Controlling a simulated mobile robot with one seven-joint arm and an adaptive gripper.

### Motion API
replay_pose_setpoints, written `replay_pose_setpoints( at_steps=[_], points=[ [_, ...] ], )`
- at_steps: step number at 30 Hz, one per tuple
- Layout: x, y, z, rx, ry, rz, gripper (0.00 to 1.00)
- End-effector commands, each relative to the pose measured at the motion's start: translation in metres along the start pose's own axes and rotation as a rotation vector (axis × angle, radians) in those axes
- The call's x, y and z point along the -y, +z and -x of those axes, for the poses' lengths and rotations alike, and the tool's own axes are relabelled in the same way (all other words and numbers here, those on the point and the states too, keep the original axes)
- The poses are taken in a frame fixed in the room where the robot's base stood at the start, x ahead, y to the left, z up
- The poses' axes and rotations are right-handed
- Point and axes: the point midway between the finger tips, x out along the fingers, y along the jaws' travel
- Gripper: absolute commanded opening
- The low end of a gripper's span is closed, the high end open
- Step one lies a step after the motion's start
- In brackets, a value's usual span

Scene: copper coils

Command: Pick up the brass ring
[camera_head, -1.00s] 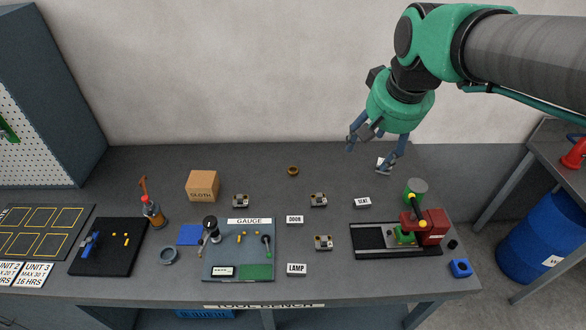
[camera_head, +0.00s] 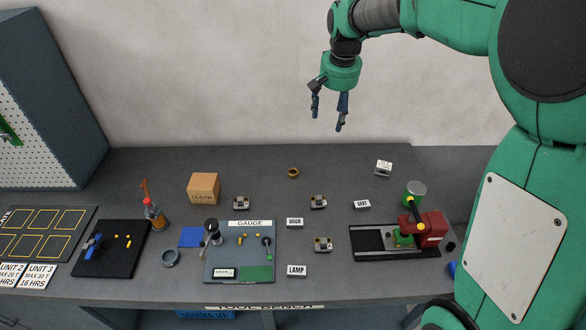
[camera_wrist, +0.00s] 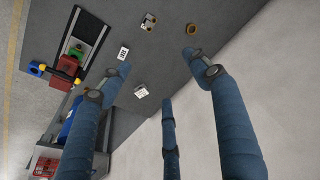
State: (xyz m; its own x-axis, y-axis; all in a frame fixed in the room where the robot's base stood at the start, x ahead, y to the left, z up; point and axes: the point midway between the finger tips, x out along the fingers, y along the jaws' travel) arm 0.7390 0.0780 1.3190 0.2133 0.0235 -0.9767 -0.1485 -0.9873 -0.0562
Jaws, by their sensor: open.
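The brass ring (camera_head: 293,172) lies flat on the grey bench near its back edge, right of the cardboard box. It also shows in the wrist view (camera_wrist: 194,29) near the top, just beyond the tip of the right finger. My gripper (camera_head: 328,118) is open and empty, with its fingers pointing down. It hangs above the back of the bench, to the right of the ring and well clear of it. In the wrist view its fingers (camera_wrist: 160,75) are spread wide with nothing between them.
Small grey blocks (camera_head: 318,202) and labels (camera_head: 294,222) stand in front of the ring. The cardboard box (camera_head: 203,187) is to its left, a white-topped block (camera_head: 383,168) to its right. The wall (camera_head: 220,70) rises behind. The bench around the ring is clear.

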Motion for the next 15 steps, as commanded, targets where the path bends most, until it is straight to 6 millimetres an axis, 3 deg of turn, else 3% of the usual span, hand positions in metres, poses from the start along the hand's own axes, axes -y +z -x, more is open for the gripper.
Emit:
replay_pose_setpoints(
  at_steps=[6,15],
  points=[
    [0.021,-0.037,-0.042,0.034,0.007,-0.018,0.62],
    [0.048,-0.078,-0.106,0.078,0.019,-0.043,0.62]
  ],
)
